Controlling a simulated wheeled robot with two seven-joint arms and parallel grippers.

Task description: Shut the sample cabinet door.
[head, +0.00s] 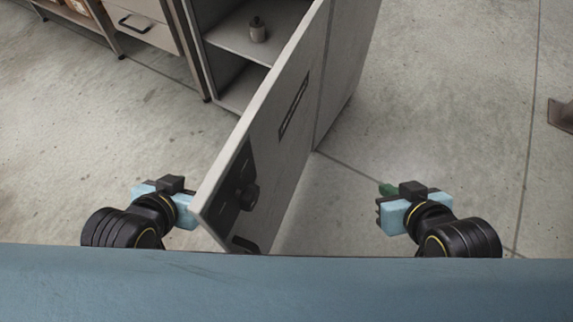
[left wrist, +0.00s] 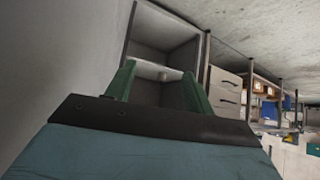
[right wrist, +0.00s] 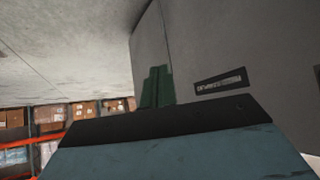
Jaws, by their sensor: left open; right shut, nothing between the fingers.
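The sample cabinet (head: 347,65) stands ahead with its grey door (head: 268,140) swung wide open toward me. The door's outer face, with a dark latch plate and knob (head: 246,194) near its free edge, faces right. My left gripper (head: 165,187) is left of the door's free edge, on its inner side; its green fingers (left wrist: 160,88) are open and empty, with the cabinet's inside showing between them. My right gripper (head: 390,190) is right of the door, apart from its outer face; its green fingers (right wrist: 157,87) are together and empty.
A small grey bottle (head: 257,30) stands on a cabinet shelf (head: 232,42). A drawer unit (head: 143,27) stands to the left of the cabinet. Open concrete floor (head: 440,110) lies to the right. Shelving with boxes (right wrist: 85,112) shows in the right wrist view.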

